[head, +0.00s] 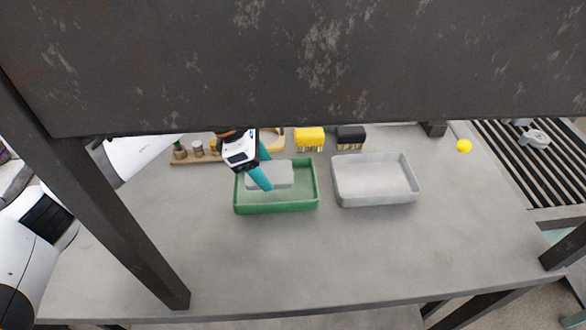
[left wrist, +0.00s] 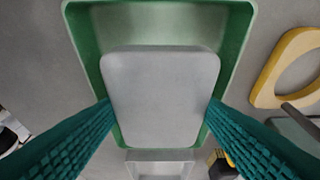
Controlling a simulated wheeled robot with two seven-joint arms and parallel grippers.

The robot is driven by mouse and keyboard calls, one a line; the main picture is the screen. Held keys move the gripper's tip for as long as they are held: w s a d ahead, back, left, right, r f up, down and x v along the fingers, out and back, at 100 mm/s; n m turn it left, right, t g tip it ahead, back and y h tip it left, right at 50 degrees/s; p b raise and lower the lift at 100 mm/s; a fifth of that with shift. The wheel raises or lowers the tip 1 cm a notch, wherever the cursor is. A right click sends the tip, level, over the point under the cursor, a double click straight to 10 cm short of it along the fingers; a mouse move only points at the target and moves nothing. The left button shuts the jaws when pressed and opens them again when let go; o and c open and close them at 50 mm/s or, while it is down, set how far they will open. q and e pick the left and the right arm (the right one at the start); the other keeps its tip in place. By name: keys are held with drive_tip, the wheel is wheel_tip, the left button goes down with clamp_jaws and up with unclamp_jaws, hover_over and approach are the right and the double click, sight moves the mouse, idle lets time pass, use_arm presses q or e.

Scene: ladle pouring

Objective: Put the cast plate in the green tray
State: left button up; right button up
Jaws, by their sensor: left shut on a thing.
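The cast plate (head: 284,177) is a flat light-grey slab with rounded corners. My left gripper (head: 266,170), with teal fingers, is shut on it. The green tray (head: 277,208) is rectangular and shallow and stands left of the middle of the table. In the head view the plate overlaps the tray's opening. In the left wrist view the plate (left wrist: 162,95) is between both fingers, with the green tray (left wrist: 80,27) behind it. I cannot tell whether the plate touches the tray floor. My right gripper is not in view.
A grey tray (head: 375,200) stands right of the green one. Yellow (head: 309,138) and black (head: 351,136) brush-like things and a rack of small bottles (head: 195,157) are behind. The table front is clear; a dark beam crosses above.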

sight(264, 172)
use_arm(q)
drive_tip(key=shift+d, duration=0.8)
drive_tip(key=f, duration=0.2)
drive_tip(key=f+b, duration=0.1)
drive_tip(key=shift+a+f, duration=0.25)
drive_tip(key=shift+f, duration=0.1)
drive_tip(key=shift+w+a, duration=0.1)
drive_tip(key=shift+s+d+f, duration=0.1)
drive_tip(key=shift+s+d, duration=0.1)
drive_tip(key=o, duration=0.8)
drive_tip(key=shift+o, duration=0.3)
drive_tip(key=shift+w+a, duration=0.1)
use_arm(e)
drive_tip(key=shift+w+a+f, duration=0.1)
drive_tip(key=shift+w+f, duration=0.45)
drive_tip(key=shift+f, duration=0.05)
